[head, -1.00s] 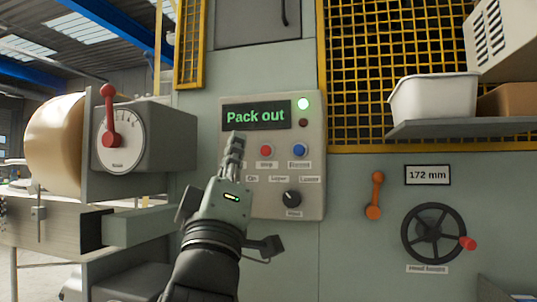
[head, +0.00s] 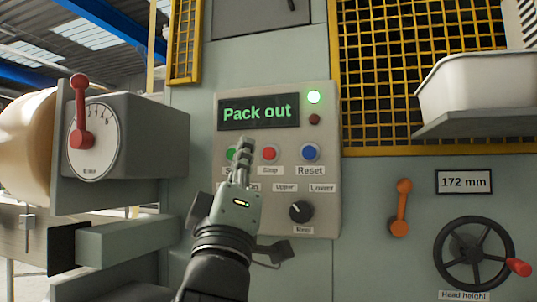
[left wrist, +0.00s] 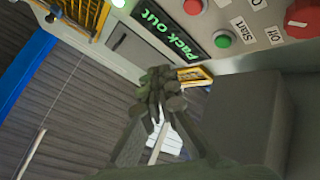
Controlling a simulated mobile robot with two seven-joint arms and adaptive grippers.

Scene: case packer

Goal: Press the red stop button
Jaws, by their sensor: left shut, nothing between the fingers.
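The red stop button (head: 269,153) sits on the grey control panel (head: 327,190), above a label reading "Stop". It also shows at the top edge of the left wrist view (left wrist: 193,6). My left gripper (head: 244,145) is shut and empty, its fingers pointing up. In the head view its fingertips lie just left of the red button and partly cover the green button (head: 231,153). They look apart from the red button; the exact gap to the panel cannot be told. My right gripper is not in view.
A blue Reset button (head: 310,152) is right of the red one. A black knob (head: 300,211) sits below, and a "Pack out" display (head: 258,112) above. A red-handled dial (head: 95,140) stands at left, an orange lever (head: 400,208) and handwheel (head: 474,254) at right.

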